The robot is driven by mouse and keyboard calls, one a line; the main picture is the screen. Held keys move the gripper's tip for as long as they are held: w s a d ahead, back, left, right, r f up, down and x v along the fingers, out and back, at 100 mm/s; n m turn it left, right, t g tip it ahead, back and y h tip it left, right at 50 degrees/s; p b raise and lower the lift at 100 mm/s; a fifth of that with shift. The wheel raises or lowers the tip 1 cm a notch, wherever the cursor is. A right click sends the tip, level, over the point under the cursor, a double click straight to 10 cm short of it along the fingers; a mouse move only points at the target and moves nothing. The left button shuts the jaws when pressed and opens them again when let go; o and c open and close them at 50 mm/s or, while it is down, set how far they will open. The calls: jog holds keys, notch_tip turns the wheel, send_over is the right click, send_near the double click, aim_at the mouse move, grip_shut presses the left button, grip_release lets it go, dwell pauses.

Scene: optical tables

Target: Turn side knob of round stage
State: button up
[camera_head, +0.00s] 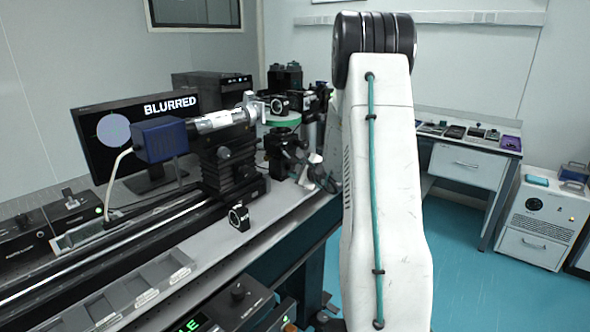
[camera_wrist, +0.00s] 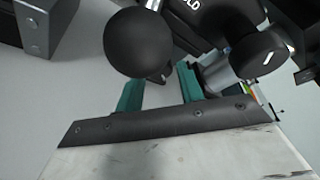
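My gripper (camera_wrist: 161,82) shows in the wrist view with its two teal fingers apart and nothing held between them. A round black knob (camera_wrist: 138,42) is at the fingertips, overlapping the left finger's end and part of the gap. Whether it touches a finger I cannot tell. A second black knob (camera_wrist: 262,52) with a white mark is to the right, beside a dark body with partly cut-off white lettering. In the head view, a round stage with a green rim (camera_head: 281,120) stands at the bench's far end. My arm partly covers that area, and I cannot make out its knobs clearly.
A monitor (camera_head: 105,165) reads "BLURRED" beside a pale disc. A blue camera box (camera_head: 160,139) with a lens tube points at the stage. A small mount (camera_head: 238,217) stands on the bench. A side table with drawers (camera_head: 468,165) is at the right, with open blue floor before it.

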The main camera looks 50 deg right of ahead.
jog(key=shift+w+d+f, duration=0.15)
jog(key=shift+w, duration=0.45)
jog(key=c, duration=0.7)
jog(key=shift+m+y, duration=0.3)
jog(key=shift+m, duration=0.2)
jog(key=o, duration=0.7)
jog(key=shift+v, duration=3.9)
